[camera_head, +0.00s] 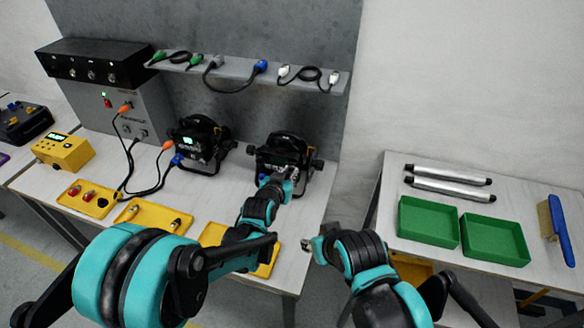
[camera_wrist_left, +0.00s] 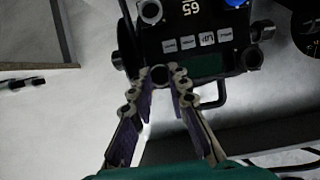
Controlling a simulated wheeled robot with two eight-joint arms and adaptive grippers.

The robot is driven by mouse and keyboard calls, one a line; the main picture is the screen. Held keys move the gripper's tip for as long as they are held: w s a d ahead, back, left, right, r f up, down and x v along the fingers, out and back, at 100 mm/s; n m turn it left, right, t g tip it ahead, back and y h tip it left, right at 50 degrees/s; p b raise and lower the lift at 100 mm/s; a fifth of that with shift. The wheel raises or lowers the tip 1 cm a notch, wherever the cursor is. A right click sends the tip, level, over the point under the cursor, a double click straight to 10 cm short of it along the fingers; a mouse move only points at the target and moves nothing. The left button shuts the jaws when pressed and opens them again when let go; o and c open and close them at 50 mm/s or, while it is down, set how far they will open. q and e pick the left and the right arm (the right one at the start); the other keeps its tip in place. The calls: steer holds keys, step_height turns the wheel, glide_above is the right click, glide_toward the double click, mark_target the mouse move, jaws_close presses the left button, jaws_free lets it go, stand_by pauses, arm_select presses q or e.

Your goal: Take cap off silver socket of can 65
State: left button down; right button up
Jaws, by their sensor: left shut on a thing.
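Can 65 (camera_head: 283,152) is the black lamp at the right of the back table. In the left wrist view its rear panel (camera_wrist_left: 205,62) shows the number 65 upside down. My left gripper (camera_head: 285,180) is in front of the can. In the left wrist view its fingertips (camera_wrist_left: 160,82) are shut on a small grey ring-like piece, apparently the cap (camera_wrist_left: 160,73), below the silver socket in the picture. My right gripper (camera_head: 316,245) hangs right of the table, away from the can.
A second black can (camera_head: 200,140) stands to the left with cables. Yellow trays (camera_head: 147,212) lie along the table front, one partly behind my left arm. A shelf (camera_head: 240,75) with cables hangs above. Green bins (camera_head: 428,222) stand on the right table.

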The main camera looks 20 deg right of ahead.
arm_select(q)
steer(key=shift+s+a+b, duration=0.1)
steer(key=shift+s+a, duration=0.4)
steer(key=shift+s, duration=0.25)
steer(key=shift+s+a+b, duration=0.15)
steer(key=shift+s+a, duration=0.3)
steer(key=shift+s, duration=0.35)
steer(key=shift+s+a+b, duration=0.1)
steer(key=shift+s+a, duration=0.4)
steer(key=shift+s, duration=0.25)
